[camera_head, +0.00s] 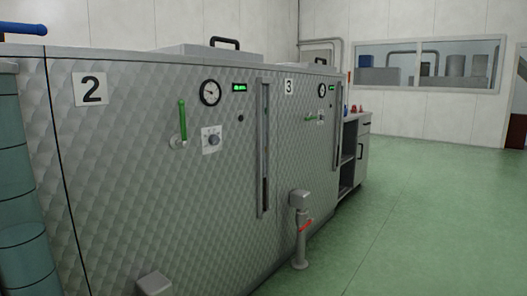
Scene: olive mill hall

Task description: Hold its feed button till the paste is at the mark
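A quilted steel machine marked 2 (90,89) fills the left and middle of the head view. Its front carries a round gauge (210,92), a lit green display (240,87), a small dark round button (240,118), a green lever (182,121) standing upright and a knob on a white plate (213,139). A tall narrow sight strip (263,150) is to their right, dark near its bottom; I cannot make out a mark or paste level. Machine 3 (289,87) stands beyond, with a similar gauge, display and strip; its green lever (314,118) lies about level. Neither gripper is in view.
A pipe stub with a red lever (305,226) stands on the floor before the machines. A grey block (154,284) juts out at the bottom. A cabinet (354,150) with small red items stands past machine 3. The green floor (430,220) at right is clear.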

